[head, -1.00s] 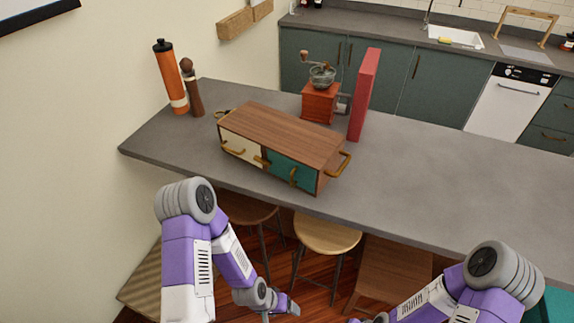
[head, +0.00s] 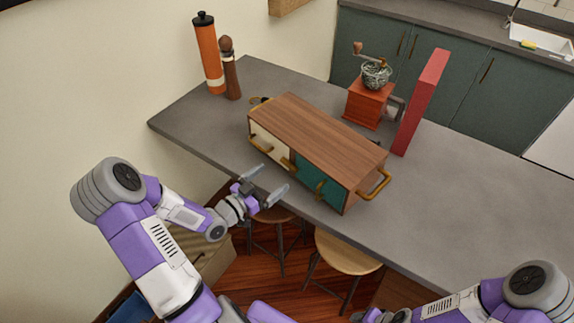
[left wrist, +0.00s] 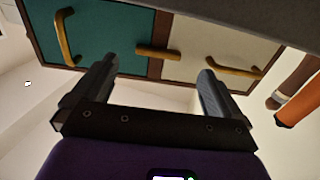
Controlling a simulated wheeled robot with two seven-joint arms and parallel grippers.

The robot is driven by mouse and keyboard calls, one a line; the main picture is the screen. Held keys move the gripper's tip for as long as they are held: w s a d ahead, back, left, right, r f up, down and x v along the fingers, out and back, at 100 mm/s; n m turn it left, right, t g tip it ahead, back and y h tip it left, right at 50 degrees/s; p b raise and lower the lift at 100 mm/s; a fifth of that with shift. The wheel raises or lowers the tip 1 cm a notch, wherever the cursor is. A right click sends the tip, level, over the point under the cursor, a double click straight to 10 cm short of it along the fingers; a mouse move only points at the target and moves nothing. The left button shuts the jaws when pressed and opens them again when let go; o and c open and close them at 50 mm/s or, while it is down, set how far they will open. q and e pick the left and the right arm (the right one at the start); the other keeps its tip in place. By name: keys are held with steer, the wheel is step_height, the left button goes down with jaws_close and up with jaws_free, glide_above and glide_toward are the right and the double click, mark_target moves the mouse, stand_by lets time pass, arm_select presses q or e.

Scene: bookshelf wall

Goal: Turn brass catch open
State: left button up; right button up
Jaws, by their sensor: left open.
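A wooden cabinet (head: 318,137) lies on the grey counter, with a cream door and a green door (head: 318,174) facing me. The brass catch (head: 287,163) lies across the seam between the doors. In the left wrist view, which is upside down, the catch (left wrist: 158,51) is a horizontal bar. Each door has its own brass handle. My left gripper (head: 264,184) is open and empty, in front of the doors and apart from the catch. In the left wrist view its two fingers (left wrist: 157,72) lie either side of the catch. My right gripper is out of sight.
The counter edge (head: 225,168) runs just in front of the cabinet, with stools (head: 345,255) below. An orange bottle (head: 209,55), a pepper mill (head: 230,70), a coffee grinder (head: 369,100) and a red book (head: 420,102) stand behind. The counter to the right is clear.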

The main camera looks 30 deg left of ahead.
mark_target(289, 165)
arm_select(q)
steer(key=x, duration=0.5)
steer(key=shift+w+d, duration=0.2)
steer(key=shift+w, duration=0.15)
steer(key=shift+c, duration=0.5)
steer(key=c, duration=1)
